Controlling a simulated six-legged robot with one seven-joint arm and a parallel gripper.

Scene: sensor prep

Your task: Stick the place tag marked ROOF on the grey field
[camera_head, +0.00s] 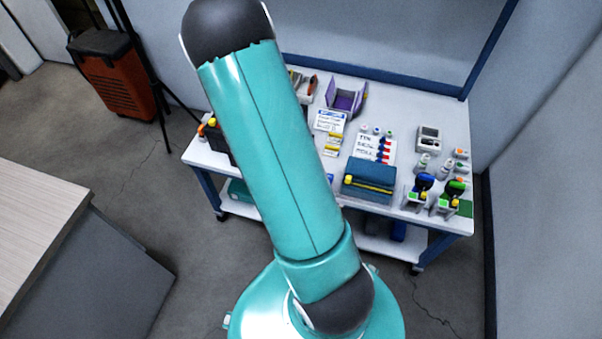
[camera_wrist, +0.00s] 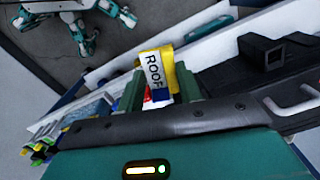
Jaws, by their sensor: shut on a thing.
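The place tag (camera_wrist: 152,66) shows in the wrist view as a yellow piece with a white label that reads ROOF in dark letters. My gripper (camera_wrist: 158,86) is shut on it, with one green finger on each side. The tag stands out beyond the fingertips, and its lettering is turned on its side. A small blue and red patch shows just below the label. In the head view my own arm fills the middle, and my gripper and the tag are hidden. I cannot make out the grey field for certain in either view.
A white table (camera_head: 405,100) with blue legs holds a teal case (camera_head: 369,180), a purple holder (camera_head: 346,97), a lettered white board (camera_head: 375,146) and a small grey device (camera_head: 428,138). Small bottles stand at its right. A dark box (camera_wrist: 264,51) is right of the tag.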

